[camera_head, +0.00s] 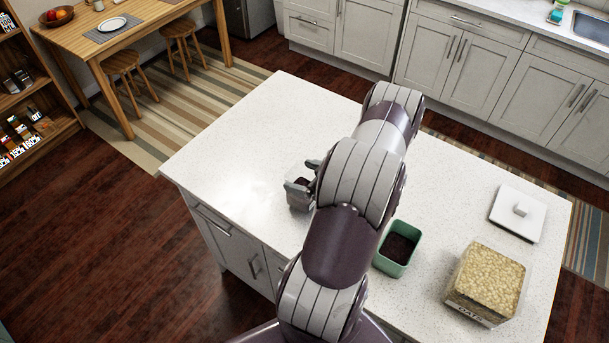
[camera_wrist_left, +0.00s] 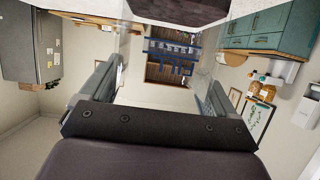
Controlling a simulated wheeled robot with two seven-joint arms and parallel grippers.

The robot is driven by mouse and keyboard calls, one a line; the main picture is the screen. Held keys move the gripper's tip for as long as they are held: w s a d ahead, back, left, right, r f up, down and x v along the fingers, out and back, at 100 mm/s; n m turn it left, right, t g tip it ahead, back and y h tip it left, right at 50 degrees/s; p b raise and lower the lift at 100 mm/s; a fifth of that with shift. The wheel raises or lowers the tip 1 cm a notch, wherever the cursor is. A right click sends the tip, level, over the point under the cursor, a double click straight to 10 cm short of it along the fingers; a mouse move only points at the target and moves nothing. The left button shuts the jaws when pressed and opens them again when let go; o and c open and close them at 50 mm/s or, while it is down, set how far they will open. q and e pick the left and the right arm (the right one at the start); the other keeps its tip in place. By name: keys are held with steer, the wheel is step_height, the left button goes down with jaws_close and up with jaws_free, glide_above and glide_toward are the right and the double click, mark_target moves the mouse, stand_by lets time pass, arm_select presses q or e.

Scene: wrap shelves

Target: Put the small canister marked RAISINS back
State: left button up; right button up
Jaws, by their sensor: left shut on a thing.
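My left gripper (camera_head: 305,181) is over the left part of the white island counter. It is shut on a small clear-walled canister (camera_head: 297,197) with dark contents; my arm and fingers hide part of it. No RAISINS lettering can be read on it. I cannot tell whether it touches the counter. In the left wrist view, the fingers of the left gripper (camera_wrist_left: 155,90) stand apart, and a dark shape at the top edge may be the held canister. My right gripper is in neither view.
A green open container (camera_head: 397,249) with dark contents stands right of my arm. A square canister marked OATS (camera_head: 487,284) and a white lid with a knob (camera_head: 517,213) are farther right. The counter's far left (camera_head: 255,130) is clear. A wooden shelf (camera_head: 35,135) stands far left.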

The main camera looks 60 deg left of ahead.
arm_select(q)
steer(key=shift+s+f, duration=0.15)
steer(key=shift+f, duration=0.45)
steer(key=shift+a, duration=0.1)
steer(key=shift+w+f, duration=0.2)
steer(key=o, duration=1.6)
steer(key=shift+o, duration=0.2)
steer(key=shift+s+r, duration=0.1)
steer(key=shift+s, duration=0.05)
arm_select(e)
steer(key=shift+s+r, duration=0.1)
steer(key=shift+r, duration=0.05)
